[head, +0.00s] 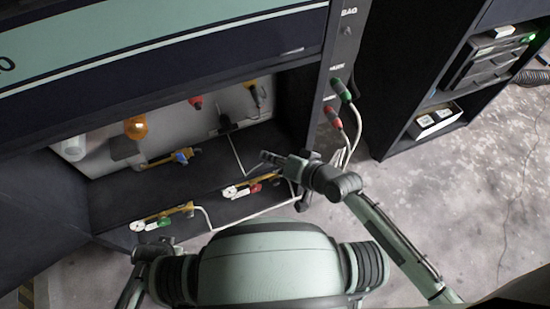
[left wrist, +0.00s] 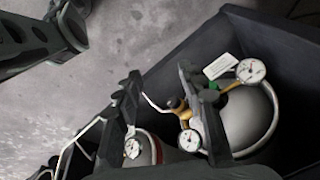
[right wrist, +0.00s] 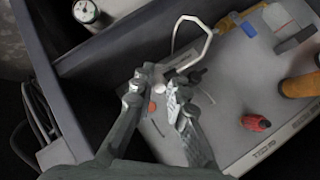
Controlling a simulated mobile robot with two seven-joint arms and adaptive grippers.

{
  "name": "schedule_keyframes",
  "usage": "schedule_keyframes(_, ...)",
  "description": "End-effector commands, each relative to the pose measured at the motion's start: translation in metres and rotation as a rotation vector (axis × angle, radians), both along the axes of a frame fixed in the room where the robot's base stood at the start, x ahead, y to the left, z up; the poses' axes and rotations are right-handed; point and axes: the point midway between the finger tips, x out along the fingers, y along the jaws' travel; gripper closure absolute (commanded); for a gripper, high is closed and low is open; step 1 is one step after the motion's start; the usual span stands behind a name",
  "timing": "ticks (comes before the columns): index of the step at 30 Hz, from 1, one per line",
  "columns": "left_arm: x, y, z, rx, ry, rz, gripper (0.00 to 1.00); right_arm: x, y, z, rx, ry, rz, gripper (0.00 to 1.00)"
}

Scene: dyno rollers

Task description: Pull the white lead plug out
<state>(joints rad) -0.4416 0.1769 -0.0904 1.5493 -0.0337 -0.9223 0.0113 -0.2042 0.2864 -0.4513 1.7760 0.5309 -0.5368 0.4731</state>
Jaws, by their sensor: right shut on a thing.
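My right gripper (head: 268,156) reaches into the open bay of the dark cabinet in the head view. In the right wrist view my right gripper (right wrist: 158,90) is shut on the small white lead plug (right wrist: 160,85). A white lead (right wrist: 208,45) bends in a loop just beyond the fingers. The fingers hide part of the plug, and I cannot tell whether it sits in a socket. In the left wrist view my left gripper (left wrist: 160,82) is open, with a gap between its fingers, over gas cylinders (left wrist: 245,120) with gauges.
The bay holds a red knob (right wrist: 256,123), an orange fitting (head: 135,128) and brass regulators (head: 165,213). Green (head: 342,90) and red (head: 333,117) plugs with white cables are on the cabinet's side panel. A shelf unit (head: 395,75) stands at right. Concrete floor (head: 450,200) lies clear between.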

Motion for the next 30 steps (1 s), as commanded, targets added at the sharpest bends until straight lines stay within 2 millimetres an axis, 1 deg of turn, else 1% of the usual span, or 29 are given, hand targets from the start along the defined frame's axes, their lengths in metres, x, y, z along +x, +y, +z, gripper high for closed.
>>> schedule_keyframes(3, 0.001, -0.001, 0.004, -0.003, -0.005, 0.003, 0.6, 0.011, 0.004, -0.005, 0.0, -0.002, 0.0, 1.0)
schedule_keyframes(6, 0.019, -0.002, 0.022, -0.005, -0.035, 0.01, 0.6, 0.013, 0.004, -0.007, 0.0, -0.002, 0.0, 1.0)
schedule_keyframes(12, 0.028, -0.005, 0.039, -0.011, -0.049, 0.02, 0.6, 0.02, 0.006, -0.01, 0.0, -0.002, 0.0, 1.0)
schedule_keyframes(22, 0.04, -0.009, 0.07, -0.019, -0.074, 0.034, 0.6, 0.03, 0.009, -0.015, -0.001, -0.001, 0.0, 1.0)
schedule_keyframes(30, 0.044, -0.008, 0.095, -0.006, -0.087, 0.034, 0.6, 0.042, 0.013, -0.02, 0.0, -0.002, 0.0, 1.0)
